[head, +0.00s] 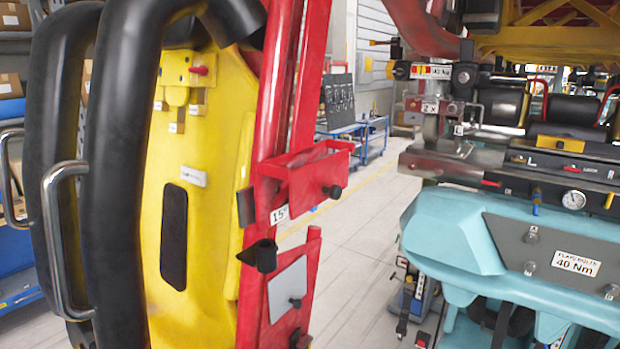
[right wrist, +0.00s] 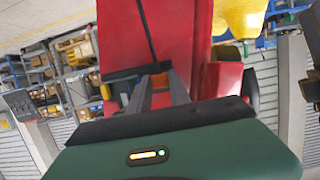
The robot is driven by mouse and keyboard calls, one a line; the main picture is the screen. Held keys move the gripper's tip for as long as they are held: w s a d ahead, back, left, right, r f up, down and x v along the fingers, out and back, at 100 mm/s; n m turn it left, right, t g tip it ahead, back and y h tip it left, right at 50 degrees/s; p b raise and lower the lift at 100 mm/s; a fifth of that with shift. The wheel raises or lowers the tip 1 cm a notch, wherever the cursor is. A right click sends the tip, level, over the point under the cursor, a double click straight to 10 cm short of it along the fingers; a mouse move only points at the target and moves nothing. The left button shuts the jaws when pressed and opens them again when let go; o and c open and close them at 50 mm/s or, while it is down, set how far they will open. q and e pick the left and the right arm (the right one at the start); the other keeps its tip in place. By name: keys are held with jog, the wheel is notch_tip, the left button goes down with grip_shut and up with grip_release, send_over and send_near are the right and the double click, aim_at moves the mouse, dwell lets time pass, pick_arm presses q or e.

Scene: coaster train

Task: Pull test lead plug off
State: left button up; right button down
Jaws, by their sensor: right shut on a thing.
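My right gripper (right wrist: 157,88) shows in the right wrist view, its grey fingers reaching toward a red part (right wrist: 160,40). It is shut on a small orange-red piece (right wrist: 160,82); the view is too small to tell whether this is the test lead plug. A thin dark line (right wrist: 147,30) runs across the red part above the fingers. In the head view a small red peg (head: 199,70) sits at the top of the yellow panel (head: 215,150). Neither gripper shows in the head view.
Thick black padded bars (head: 120,180) with a metal handle (head: 52,220) stand at the left. A teal unit (head: 450,235) fills the right.

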jog(key=shift+w+r, duration=0.15)
jog(key=shift+w, duration=0.05)
jog(key=shift+s, duration=0.1)
dwell(0.9)
jog(key=shift+s+d+p, duration=0.25)
jog(key=shift+s+d, duration=0.55)
jog(key=shift+d, duration=0.3)
jog(key=shift+s+d+p, duration=0.2)
jog(key=shift+s+d, duration=0.6)
jog(key=shift+d, duration=0.3)
